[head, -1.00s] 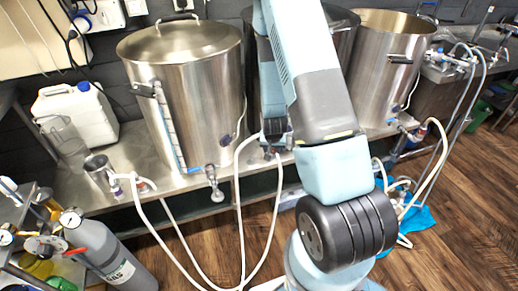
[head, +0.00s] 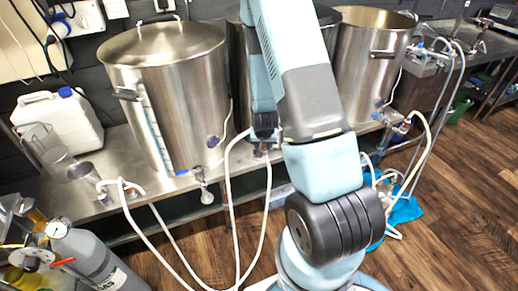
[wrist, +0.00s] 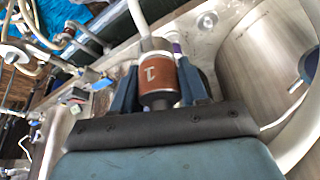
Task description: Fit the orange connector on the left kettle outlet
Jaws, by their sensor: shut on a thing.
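In the head view my gripper (head: 264,143) is in front of the middle kettle, right of the left kettle (head: 170,85), and the connector is too small to make out there. The left kettle's outlet (head: 203,185) sticks out low on its front, below and left of my gripper, apart from it.
A steel bench (head: 120,150) carries the kettles. An open kettle (head: 370,60) stands at the right. White hoses (head: 235,220) hang in front of the bench. A white jug (head: 62,120) and a grey gas cylinder (head: 85,255) are at the left. Wooden floor (head: 450,210) is clear at the right.

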